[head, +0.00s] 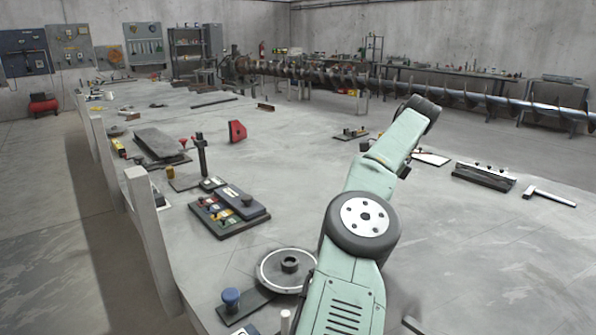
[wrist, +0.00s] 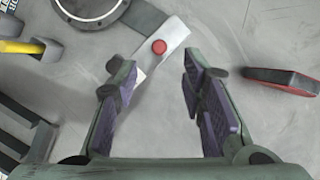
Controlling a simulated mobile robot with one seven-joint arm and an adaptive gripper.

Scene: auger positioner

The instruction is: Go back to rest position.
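My gripper (wrist: 157,80) shows in the wrist view with its two fingers spread apart and nothing between them. Below it is the grey table surface, with a light plate bearing a red knob (wrist: 159,47) just beyond the fingertips. In the head view my green arm (head: 365,225) reaches up and away over the table from the bottom. The gripper itself cannot be made out in the head view.
The large grey table (head: 310,190) holds a button panel (head: 228,212), a round disc (head: 287,270), a blue knob (head: 231,297) and a red wedge-shaped block (head: 237,131). In the wrist view a red and black block (wrist: 285,80) lies right of the fingers. The table's middle is largely clear.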

